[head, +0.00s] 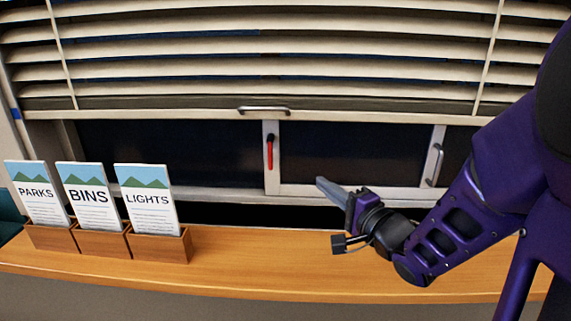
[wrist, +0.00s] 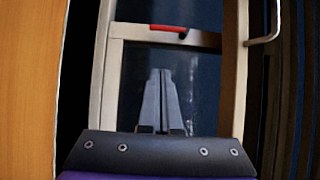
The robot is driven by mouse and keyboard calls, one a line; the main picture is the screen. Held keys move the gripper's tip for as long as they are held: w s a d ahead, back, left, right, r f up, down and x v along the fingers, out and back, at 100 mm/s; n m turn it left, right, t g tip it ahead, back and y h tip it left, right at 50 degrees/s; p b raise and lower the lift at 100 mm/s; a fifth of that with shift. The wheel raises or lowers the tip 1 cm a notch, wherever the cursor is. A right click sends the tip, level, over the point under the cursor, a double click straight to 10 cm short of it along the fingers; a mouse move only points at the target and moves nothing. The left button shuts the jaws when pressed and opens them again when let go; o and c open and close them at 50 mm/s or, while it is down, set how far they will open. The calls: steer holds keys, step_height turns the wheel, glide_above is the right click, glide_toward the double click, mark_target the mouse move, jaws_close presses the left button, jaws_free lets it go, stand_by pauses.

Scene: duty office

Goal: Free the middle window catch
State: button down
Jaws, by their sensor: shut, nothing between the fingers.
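The red window catch (head: 269,152) sits on the white upright between two dark panes, in the middle of the head view. Its lever hangs down vertically from its dark upper end. In the wrist view the red catch (wrist: 168,28) lies across the top, beyond my fingertips. My gripper (head: 320,181) is shut and empty, in front of the lower part of the right pane. It points left towards the upright and is lower than the catch, to its right and apart from it. In the wrist view my closed fingers (wrist: 161,72) lie over the dark pane.
A slatted blind (head: 250,60) hangs above, with a metal handle (head: 264,110) on its bottom rail. Another metal handle (head: 434,165) is on the right frame. Leaflet holders (head: 160,247) stand left on the wooden sill (head: 270,260); the sill's middle is clear.

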mark_target(271, 153)
steer(key=s+a+x, duration=0.1)
steer(key=a+x, duration=0.1)
steer(key=x, duration=1.1)
steer(key=shift+s, duration=0.25)
steer(key=shift+a, duration=0.1)
